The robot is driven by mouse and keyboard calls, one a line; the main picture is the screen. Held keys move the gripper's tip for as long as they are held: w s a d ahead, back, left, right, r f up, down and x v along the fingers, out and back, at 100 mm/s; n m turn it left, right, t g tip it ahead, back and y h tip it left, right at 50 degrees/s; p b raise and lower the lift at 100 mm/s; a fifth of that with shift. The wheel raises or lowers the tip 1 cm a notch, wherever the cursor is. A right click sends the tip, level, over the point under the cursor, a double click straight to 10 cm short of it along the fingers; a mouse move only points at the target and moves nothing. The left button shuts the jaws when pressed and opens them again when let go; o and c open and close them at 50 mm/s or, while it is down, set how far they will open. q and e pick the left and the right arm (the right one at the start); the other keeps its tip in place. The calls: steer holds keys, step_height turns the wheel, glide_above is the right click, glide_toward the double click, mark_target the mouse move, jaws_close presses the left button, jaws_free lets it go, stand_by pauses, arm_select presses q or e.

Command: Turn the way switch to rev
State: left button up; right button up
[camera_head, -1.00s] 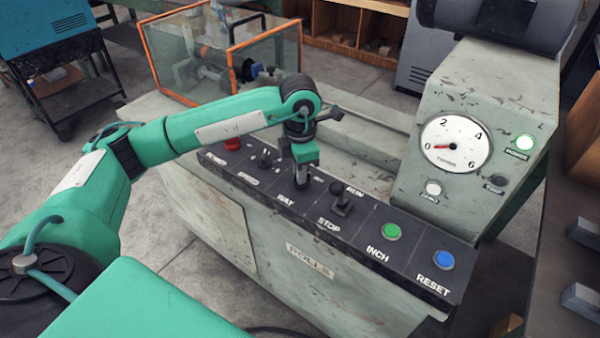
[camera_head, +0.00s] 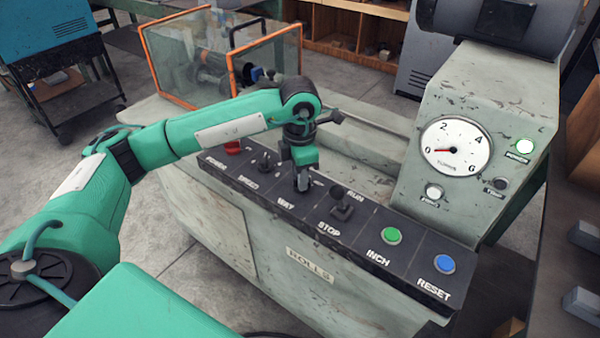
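The control panel (camera_head: 318,208) runs along the top front of the grey rolls machine. The way switch sits above the WAY label (camera_head: 285,203), and my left gripper (camera_head: 302,184) covers it from above. The gripper points down, with its fingertips at the switch. The switch's handle and its position are hidden, and the rev marking cannot be read. I cannot tell whether the fingers are closed on the handle or stand apart around it. My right gripper is not in view.
Left of my gripper are the speed switch (camera_head: 265,162) and a red power button (camera_head: 233,147). Right of it are the run/stop lever (camera_head: 342,205), a green inch button (camera_head: 392,235) and a blue reset button (camera_head: 444,263).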

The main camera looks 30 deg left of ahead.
arm_select(q)
step_height(320, 180, up, 14)
steer(key=shift+f, duration=0.15)
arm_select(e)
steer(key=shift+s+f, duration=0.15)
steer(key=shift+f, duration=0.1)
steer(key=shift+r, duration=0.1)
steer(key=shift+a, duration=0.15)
